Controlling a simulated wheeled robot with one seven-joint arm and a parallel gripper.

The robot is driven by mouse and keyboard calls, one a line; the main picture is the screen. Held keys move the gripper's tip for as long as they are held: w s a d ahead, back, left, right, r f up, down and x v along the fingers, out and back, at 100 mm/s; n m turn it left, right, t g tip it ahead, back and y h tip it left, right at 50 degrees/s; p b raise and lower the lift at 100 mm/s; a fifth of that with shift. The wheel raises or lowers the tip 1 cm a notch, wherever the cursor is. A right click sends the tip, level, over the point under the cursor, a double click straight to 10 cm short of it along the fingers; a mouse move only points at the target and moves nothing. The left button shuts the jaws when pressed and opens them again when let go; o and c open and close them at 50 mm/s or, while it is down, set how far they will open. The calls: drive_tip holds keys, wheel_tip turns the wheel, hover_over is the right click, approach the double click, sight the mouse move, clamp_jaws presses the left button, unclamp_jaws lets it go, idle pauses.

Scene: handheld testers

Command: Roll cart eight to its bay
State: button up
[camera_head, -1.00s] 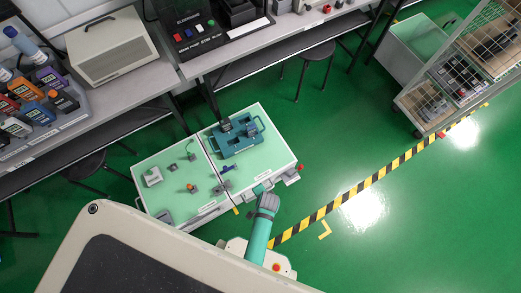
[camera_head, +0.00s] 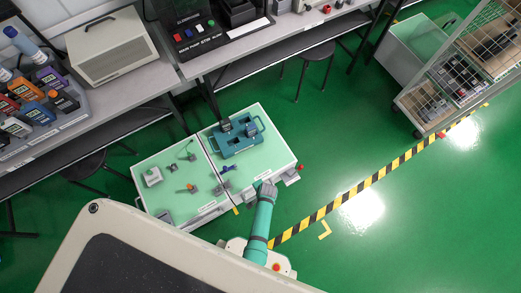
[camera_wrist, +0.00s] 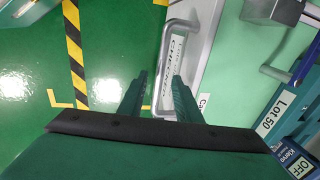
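Two green-topped carts stand side by side in the head view, the left cart (camera_head: 165,195) and the right cart (camera_head: 275,150). I cannot read a number eight on either. My gripper (camera_head: 268,187) is at the front edge of the right cart. In the wrist view, my gripper (camera_wrist: 160,74) is open, pointing at a silver handle (camera_wrist: 164,62) on the cart's side. The handle's bar shows between the two fingers; contact is not visible. A partly hidden label lies behind the handle. A yellow corner mark (camera_head: 325,230) is on the floor at right.
A teal tray (camera_head: 232,147) with devices sits on the right cart. Black-yellow tape (camera_head: 375,178) crosses the green floor. Workbenches (camera_head: 120,95) and stools (camera_head: 318,52) stand behind the carts. A wire rack (camera_head: 455,80) stands at upper right. Open floor lies on the right.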

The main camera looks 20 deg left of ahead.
drive_tip(key=shift+w+a+f, duration=0.1)
drive_tip(key=shift+a+f, duration=0.05)
drive_tip(key=shift+f, duration=0.7)
drive_tip(key=shift+c, duration=0.3)
clamp_jaws()
